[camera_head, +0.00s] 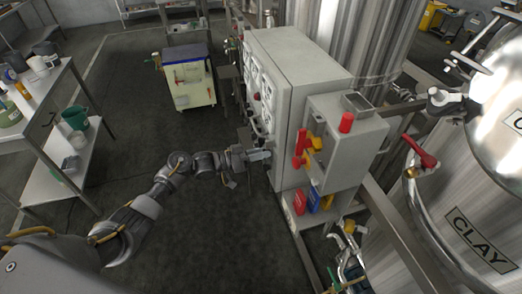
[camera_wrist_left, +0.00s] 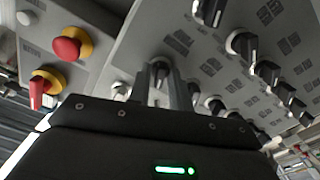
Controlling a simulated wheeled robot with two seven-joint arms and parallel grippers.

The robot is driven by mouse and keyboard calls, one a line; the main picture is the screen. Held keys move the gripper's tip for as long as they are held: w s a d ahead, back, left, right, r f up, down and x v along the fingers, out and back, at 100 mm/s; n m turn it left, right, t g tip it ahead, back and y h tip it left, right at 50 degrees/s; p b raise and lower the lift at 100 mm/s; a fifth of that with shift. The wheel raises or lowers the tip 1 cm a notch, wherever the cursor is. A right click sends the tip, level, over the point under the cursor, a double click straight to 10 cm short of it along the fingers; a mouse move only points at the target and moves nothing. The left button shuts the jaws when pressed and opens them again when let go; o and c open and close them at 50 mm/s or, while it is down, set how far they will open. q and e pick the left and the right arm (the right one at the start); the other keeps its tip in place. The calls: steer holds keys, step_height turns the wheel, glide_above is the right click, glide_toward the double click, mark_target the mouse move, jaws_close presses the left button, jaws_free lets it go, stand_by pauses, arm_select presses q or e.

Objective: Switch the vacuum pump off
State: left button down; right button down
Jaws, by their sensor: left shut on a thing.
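A grey control cabinet (camera_head: 305,58) stands in the middle of the head view, its panel face turned to the left. In the left wrist view the panel (camera_wrist_left: 215,60) carries several black rotary knobs with pale pointers; their labels are too small to read, so I cannot tell which one is the vacuum pump's. My left gripper (camera_head: 262,155) is at the lower part of the panel. In the left wrist view its fingers (camera_wrist_left: 160,90) are shut on one black knob (camera_wrist_left: 159,66), partly hidden between them. My right gripper is not in view.
A smaller grey box (camera_head: 345,140) with red and yellow handles stands right of the cabinet. Steel tanks (camera_head: 480,190) fill the right. A trolley (camera_head: 190,80) and shelves (camera_head: 55,190) stand left; floor between is clear.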

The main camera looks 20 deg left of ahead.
arm_select(q)
steer(key=shift+r+n, duration=0.1)
steer(key=shift+n, duration=0.5)
steer(key=shift+p, duration=0.3)
steer(key=c, duration=1.5)
jaws_free()
steer(key=shift+b+v, duration=1.4)
steer(key=shift+v, duration=3.95)
